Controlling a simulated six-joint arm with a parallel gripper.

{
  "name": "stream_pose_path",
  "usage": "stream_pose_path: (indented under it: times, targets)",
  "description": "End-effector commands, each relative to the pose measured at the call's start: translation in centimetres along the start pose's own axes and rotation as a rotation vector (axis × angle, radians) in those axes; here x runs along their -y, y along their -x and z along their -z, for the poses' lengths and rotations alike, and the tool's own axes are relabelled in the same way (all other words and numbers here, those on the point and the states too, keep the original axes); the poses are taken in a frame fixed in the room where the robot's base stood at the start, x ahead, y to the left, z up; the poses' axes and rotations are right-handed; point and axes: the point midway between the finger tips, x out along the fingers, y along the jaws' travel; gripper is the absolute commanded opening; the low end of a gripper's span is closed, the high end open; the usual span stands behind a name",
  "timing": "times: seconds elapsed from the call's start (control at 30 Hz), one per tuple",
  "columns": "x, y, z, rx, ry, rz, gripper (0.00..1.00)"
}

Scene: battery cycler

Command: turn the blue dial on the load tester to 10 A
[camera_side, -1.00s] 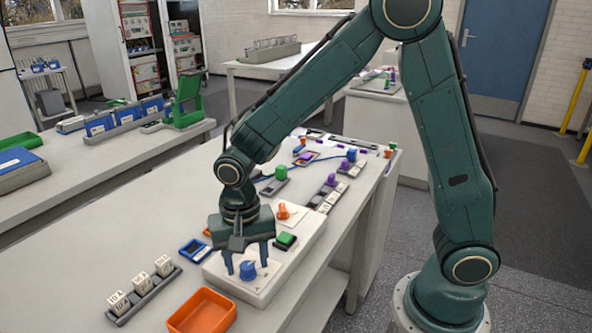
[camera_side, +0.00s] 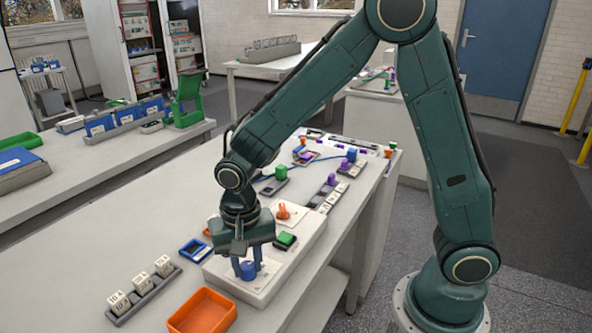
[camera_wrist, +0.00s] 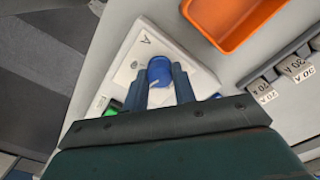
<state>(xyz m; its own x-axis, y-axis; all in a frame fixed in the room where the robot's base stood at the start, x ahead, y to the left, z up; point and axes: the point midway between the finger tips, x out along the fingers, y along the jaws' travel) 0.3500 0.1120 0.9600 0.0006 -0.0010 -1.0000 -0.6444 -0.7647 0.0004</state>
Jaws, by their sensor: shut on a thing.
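The blue dial (camera_side: 248,270) stands on the near end of the white load tester (camera_side: 305,243). My gripper (camera_side: 247,268) points down over it, with its two fingers closed on the dial's sides. In the wrist view the blue dial (camera_wrist: 159,71) sits between the fingertips of my gripper (camera_wrist: 160,85), and a pale pointer line shows on its top. A letter A is printed on the white plate (camera_wrist: 140,50) around the dial. Other scale marks are too small or hidden to read. The tester also has an orange dial (camera_side: 283,211) and a green button (camera_side: 286,240).
An orange tray (camera_side: 203,312) stands just in front of the tester. A rack of cubes marked with amperes (camera_side: 143,290) lies to its left, and a small blue meter (camera_side: 195,250) beside it. Several colored parts and cables lie behind.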

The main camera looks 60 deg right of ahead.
Motion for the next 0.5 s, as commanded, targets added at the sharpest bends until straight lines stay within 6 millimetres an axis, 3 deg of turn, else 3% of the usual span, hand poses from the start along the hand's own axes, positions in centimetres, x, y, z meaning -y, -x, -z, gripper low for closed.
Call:
stream_pose_path:
  times: [0.5]
  targets:
    - [-0.03,0.01,-0.02,0.002,0.297,0.0,0.04]
